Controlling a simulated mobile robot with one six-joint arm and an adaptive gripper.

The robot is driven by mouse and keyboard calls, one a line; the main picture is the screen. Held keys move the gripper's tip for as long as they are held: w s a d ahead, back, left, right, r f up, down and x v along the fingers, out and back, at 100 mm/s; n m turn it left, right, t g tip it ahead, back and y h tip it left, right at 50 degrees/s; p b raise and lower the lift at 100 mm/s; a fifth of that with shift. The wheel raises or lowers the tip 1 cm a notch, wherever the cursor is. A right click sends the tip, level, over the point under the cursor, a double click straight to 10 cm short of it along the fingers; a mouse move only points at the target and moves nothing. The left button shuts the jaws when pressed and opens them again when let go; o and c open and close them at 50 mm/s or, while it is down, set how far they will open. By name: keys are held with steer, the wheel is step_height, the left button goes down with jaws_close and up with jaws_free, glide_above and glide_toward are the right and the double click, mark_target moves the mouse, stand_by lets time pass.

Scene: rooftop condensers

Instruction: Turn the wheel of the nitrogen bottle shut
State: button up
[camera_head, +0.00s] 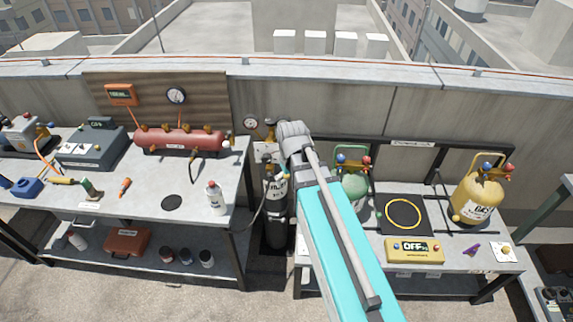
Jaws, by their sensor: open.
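The nitrogen bottle (276,208), a black cylinder with a white label, stands upright in the gap between the two benches. Brass fittings (270,128) and a round gauge (250,123) show above it. I cannot make out its wheel clearly; my arm covers part of the bottle's top right. My gripper (291,131) is at the far end of my arm, just right of the fittings and above the bottle. It is open, seen from behind, with its fingertips mostly hidden. I cannot tell whether it touches anything.
The left bench (140,190) carries a red tank (180,139) and a white spray bottle (215,197). The right bench holds a green cylinder (354,188), a yellow cylinder (478,200) and a yellow scale display (414,250). A dark hose runs to the nitrogen bottle. A parapet wall (420,120) stands behind.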

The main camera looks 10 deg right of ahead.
steer(key=s+f+m+b, duration=0.1)
steer(key=s+f+b, duration=0.2)
steer(key=s+f, duration=0.1)
steer(key=shift+s+f, duration=0.15)
steer(key=shift+s, duration=0.7)
steer(key=shift+a, duration=0.1)
